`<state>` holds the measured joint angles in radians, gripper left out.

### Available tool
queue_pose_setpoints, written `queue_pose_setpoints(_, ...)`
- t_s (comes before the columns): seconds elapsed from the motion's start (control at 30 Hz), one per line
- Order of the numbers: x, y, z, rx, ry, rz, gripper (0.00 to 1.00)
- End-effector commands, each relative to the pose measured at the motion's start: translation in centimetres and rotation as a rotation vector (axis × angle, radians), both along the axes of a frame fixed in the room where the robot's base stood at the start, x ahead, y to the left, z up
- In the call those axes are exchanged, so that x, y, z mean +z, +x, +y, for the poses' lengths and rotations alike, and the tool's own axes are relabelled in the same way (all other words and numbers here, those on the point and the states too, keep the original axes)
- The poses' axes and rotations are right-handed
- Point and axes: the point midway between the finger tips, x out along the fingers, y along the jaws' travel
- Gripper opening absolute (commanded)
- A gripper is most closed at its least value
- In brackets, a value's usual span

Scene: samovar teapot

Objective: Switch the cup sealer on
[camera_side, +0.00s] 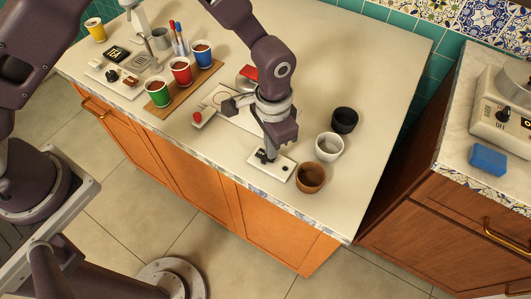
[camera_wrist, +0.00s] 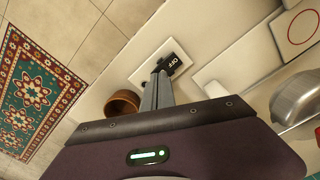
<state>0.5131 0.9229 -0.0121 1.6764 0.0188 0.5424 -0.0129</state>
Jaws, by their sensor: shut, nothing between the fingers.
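A small white switch plate (camera_side: 284,170) lies near the counter's front edge, with a black switch on it. In the wrist view the black switch (camera_wrist: 174,62) shows the word OFF on its visible part. My gripper (camera_side: 266,153) points down at the plate with its fingers together and empty. In the wrist view the fingertips (camera_wrist: 160,76) are right at the switch and overlap part of it; I cannot tell whether they touch. A white appliance with a red-knobbed lever (camera_side: 198,117), seemingly the cup sealer, stands behind and left, partly hidden by my arm.
A brown cup (camera_side: 310,177), a white cup (camera_side: 329,146) and a black cup (camera_side: 345,120) stand right of the plate. Filled green, red and blue cups stand on a wooden board (camera_side: 160,112) at left. The counter's right side is clear.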

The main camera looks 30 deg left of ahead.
Motion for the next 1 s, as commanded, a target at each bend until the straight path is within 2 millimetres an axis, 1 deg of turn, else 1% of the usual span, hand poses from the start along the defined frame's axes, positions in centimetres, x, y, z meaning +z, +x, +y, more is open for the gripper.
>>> queue_pose_setpoints(0.87,-1.3,0.0,0.0,0.0,0.0,0.001,0.0)
queue_pose_setpoints(1.0,-0.7,0.0,0.0,0.0,-0.001,-0.002,0.0)
